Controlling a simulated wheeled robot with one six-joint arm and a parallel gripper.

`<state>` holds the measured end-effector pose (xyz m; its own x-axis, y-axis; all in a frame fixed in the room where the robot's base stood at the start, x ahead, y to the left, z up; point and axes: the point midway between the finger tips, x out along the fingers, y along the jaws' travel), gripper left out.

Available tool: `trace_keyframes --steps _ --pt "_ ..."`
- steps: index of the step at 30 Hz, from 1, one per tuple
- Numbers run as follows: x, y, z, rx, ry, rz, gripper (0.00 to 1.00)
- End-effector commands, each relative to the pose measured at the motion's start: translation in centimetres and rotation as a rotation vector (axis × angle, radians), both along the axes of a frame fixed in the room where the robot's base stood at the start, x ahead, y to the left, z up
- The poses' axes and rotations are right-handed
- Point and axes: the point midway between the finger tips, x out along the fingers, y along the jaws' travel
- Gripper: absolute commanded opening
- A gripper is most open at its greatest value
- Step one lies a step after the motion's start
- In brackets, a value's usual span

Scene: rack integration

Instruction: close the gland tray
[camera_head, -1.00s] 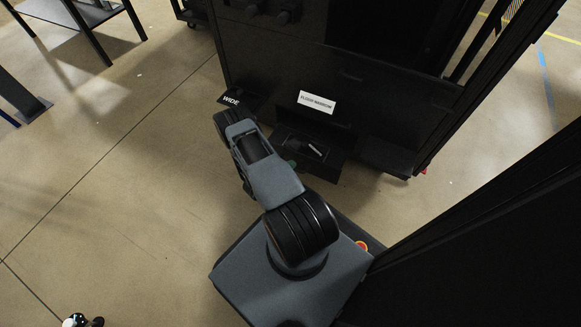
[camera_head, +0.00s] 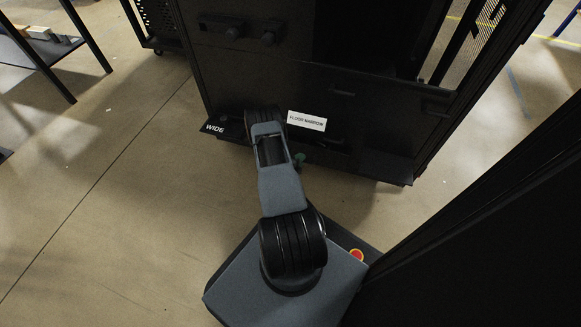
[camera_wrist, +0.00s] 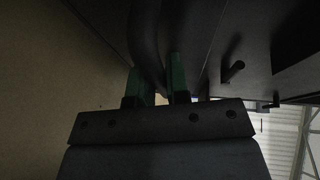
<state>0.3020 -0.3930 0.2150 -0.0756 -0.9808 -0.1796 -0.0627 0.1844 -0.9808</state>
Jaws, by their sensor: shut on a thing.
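The gland tray (camera_head: 328,160) is a dark drawer low in the front of the black rack (camera_head: 285,75). It now sits almost in line with the rack's lower front, and its inside hardly shows. My gripper's green fingertips (camera_head: 299,160) show in the head view at the tray's front, beside my grey arm. In the wrist view my gripper (camera_wrist: 158,82) has its green fingers on both sides of a dark curved bar (camera_wrist: 148,40), which looks like the tray's handle. The gripper is shut on it. Dim light hides the exact contact and any gap left around the tray.
A white label (camera_head: 307,121) is above the tray. A dark plate marked WIDE (camera_head: 215,128) juts out at the rack's lower left. A tall black panel (camera_head: 480,220) stands close on the right. The floor (camera_head: 110,200) at left is clear.

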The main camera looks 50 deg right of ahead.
Motion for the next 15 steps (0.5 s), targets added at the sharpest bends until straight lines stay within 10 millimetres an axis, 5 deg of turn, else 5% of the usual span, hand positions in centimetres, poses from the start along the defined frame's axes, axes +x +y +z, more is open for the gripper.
trace_keyframes --steps 11,12,15 --pt "-0.4 -2.0 -0.1 0.002 0.0 0.0 0.0" --pt "-0.4 -2.0 -0.1 0.002 0.0 0.0 0.19" --pt "-0.5 -2.0 0.0 0.002 0.0 -0.001 0.28"
